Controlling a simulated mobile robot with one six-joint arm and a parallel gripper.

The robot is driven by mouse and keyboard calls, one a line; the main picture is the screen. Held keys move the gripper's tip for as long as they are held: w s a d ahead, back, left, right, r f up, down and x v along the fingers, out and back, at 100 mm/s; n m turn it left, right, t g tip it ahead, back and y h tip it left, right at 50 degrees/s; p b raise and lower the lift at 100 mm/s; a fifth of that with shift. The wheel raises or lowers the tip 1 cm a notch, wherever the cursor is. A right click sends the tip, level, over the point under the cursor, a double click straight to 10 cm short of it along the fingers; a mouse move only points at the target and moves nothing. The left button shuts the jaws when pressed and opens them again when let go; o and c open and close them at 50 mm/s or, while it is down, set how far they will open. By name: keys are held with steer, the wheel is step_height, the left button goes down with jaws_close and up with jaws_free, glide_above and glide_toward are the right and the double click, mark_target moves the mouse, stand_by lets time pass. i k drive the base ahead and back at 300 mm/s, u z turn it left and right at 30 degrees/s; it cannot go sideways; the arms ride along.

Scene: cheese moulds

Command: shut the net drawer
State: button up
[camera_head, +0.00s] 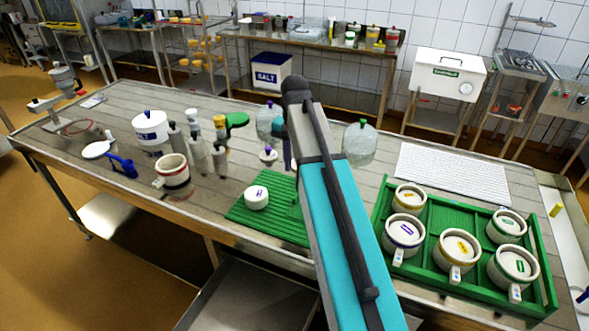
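A grey metal drawer (245,300) stands pulled out below the table's front edge, at the bottom middle of the head view. Its left wall and part of its bare inside show. The rest is cut off by the frame's lower edge and hidden behind my arm. I cannot see a label, a handle or any net in it. My arm crosses the view from the bottom right up to the middle of the table. My gripper does not show, so its place relative to the drawer cannot be seen.
On the table (60,155) are a green mat (240,212) with a white mould, a green tray (545,270) with several moulds, a white tub (150,128), a cup (173,172) and several bottles. A white ribbed mat (452,172) lies at the right. Floor is open at the lower left.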

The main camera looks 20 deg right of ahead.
mark_target(239, 296)
steer(key=u, duration=0.05)
steer(key=k, duration=1)
steer(key=z, duration=0.05)
